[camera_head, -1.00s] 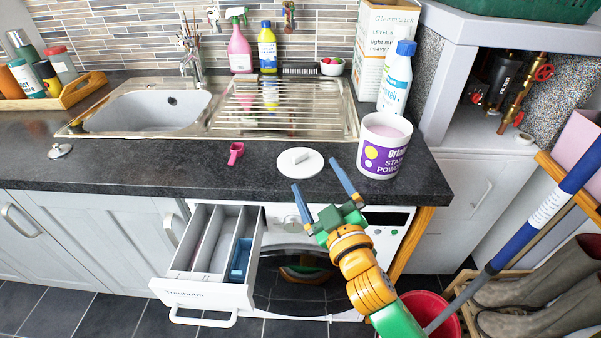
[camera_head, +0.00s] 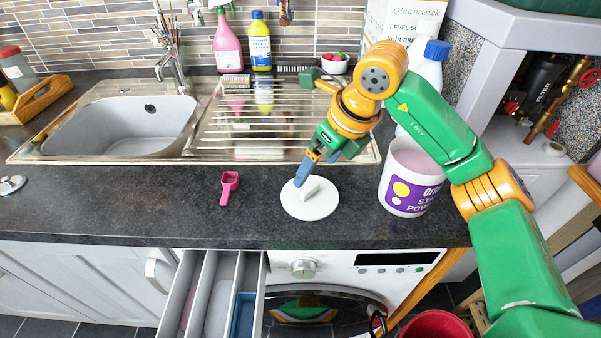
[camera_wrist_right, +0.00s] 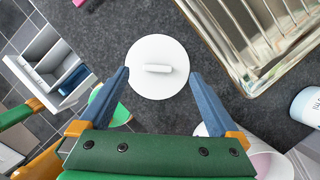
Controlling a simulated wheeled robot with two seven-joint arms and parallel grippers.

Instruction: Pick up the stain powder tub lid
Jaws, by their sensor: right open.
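The stain powder tub lid (camera_head: 310,203) is a white disc with a bar-shaped handle, lying flat on the dark worktop. The open tub (camera_head: 409,182), white and purple with pale powder, stands to its right. My right gripper (camera_head: 308,170) is above the lid, its fingers pointing down toward the handle. In the right wrist view the blue fingers (camera_wrist_right: 164,92) are open and empty, with the lid (camera_wrist_right: 157,52) and its handle beyond and between them. I cannot tell the exact height of the fingertips over the lid. My left gripper is out of view.
A pink scoop (camera_head: 229,187) lies left of the lid. The sink's metal drainer (camera_head: 225,150) is behind, and a white bottle with a blue cap (camera_head: 435,68) stands behind the tub.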

